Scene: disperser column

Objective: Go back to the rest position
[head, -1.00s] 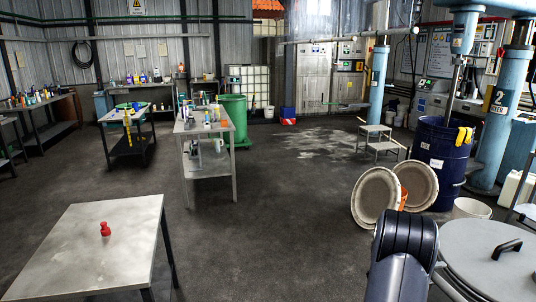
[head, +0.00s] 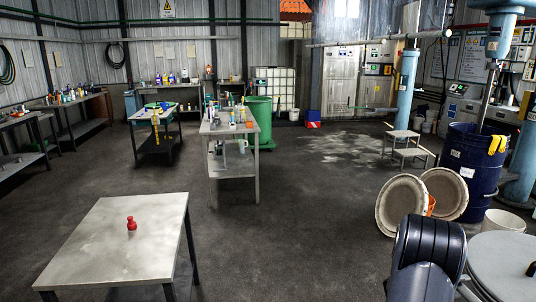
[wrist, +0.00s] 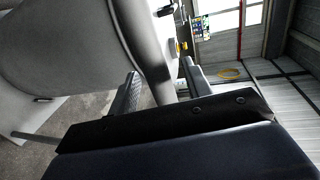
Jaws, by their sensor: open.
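My gripper shows in the wrist view (wrist: 162,88), with its two fingers apart and nothing between them. A large grey rounded surface (wrist: 70,50) fills the upper left of that view behind the fingers; I cannot tell what it is. In the head view only a dark part of my arm shows at the lower right, and the gripper is out of sight there.
A metal table (head: 90,250) with a red object (head: 131,223) stands at the front left. Two round lids (head: 400,207), a blue drum (head: 470,170), a white bucket (head: 503,222) and a step stool (head: 402,143) are at the right. The middle floor is clear.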

